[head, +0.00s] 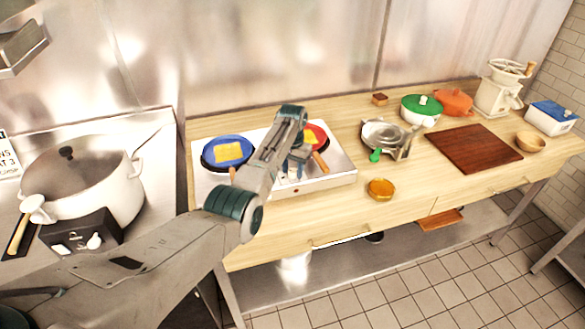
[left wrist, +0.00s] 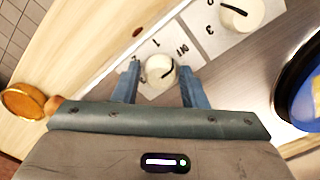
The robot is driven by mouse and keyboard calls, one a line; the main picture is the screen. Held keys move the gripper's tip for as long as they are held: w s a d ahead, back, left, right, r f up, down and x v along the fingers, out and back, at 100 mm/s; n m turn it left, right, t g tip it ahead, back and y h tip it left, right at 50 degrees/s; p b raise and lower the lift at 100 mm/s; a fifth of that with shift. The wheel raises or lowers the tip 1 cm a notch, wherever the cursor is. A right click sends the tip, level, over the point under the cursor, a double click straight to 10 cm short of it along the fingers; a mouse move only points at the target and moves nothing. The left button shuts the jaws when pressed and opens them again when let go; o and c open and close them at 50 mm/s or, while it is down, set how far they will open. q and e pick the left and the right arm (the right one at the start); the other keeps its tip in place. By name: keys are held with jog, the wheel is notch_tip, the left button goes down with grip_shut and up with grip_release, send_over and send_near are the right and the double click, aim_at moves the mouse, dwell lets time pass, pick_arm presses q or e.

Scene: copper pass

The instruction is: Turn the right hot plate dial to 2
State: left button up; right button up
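The white double hot plate (head: 335,181) stands on the wooden counter, with a blue pan (head: 212,165) on its left side and a red pan (head: 323,132) on its right side. My left gripper (head: 296,168) points down over the middle of its front. In the left wrist view, my left gripper (left wrist: 158,78) is open, with one finger on each side of the right dial (left wrist: 158,73), a cream knob with a black line. The line points toward the OFF mark. Finger contact with the knob cannot be told. The other dial (left wrist: 238,12) is at the top edge.
A wooden-handled spatula lies at the red pan. An amber bowl (head: 381,188) sits right of the hot plate, near the counter's front edge. A large white pot (head: 88,185) is at left.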

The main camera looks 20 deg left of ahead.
pick_arm(q)
jog(key=c, duration=0.6)
jog(key=shift+n, duration=0.3)
jog(key=n+p, duration=0.1)
jog(key=n, duration=0.4)
jog(key=shift+r+p, duration=0.1)
jog(key=shift+p, duration=0.3)
jog(key=n+p, duration=0.1)
jog(key=n, duration=0.4)
jog(key=shift+n, duration=0.4)
jog(key=n, duration=1.2)
jog(key=shift+w, duration=0.1)
pick_arm(e)
jog(key=r, duration=0.3)
jog(key=shift+w+r, duration=0.15)
jog(key=shift+w, duration=0.25)
pick_arm(q)
jog(key=shift+n, duration=0.3)
